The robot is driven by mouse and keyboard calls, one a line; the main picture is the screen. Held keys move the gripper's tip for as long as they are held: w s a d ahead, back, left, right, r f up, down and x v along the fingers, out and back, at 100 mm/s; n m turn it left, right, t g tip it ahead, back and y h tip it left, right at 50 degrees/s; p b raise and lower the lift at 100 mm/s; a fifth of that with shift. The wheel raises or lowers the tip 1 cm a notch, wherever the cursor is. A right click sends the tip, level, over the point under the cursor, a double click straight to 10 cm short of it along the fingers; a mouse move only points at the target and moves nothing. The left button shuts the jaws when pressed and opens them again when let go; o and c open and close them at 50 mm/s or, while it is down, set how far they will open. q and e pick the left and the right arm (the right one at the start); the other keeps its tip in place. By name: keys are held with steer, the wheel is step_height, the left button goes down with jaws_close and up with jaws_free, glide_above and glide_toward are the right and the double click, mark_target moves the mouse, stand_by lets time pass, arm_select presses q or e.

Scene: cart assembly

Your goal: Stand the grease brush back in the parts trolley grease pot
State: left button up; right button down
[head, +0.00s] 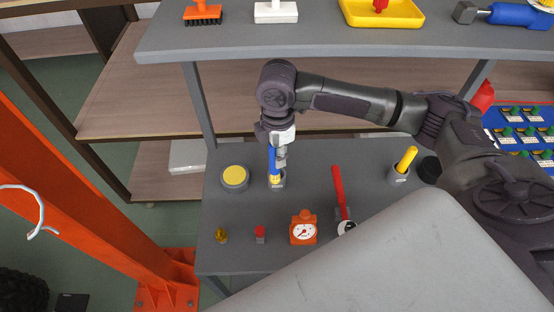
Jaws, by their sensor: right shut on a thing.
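My right gripper (279,150) reaches down over the lower trolley shelf, shut on a blue-handled brush (272,160) with a yellow part at its lower end. The brush is upright. Its lower end is at the mouth of a small grey pot (277,184) and looks to be inside it, though the depth is hard to tell. A second grey pot (399,178) to the right holds a yellow-handled tool (406,158) that leans right. My left gripper is not in view.
A yellow-lidded round tin (234,177) stands just left of the pot. In front are a brass fitting (221,235), a red-capped piece (260,233), an orange gauge (304,228) and a red-handled tool (339,190). The upper shelf (330,40) overhangs behind. An orange post (90,190) stands left.

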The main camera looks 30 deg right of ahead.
mark_target(275, 176)
step_height(275, 176, down, 7)
steer(key=w+d+p, duration=0.1)
steer(key=w+p, duration=0.1)
steer(key=shift+r, duration=0.2)
steer(key=c, duration=1)
jaws_free()
steer(key=shift+f, duration=0.1)
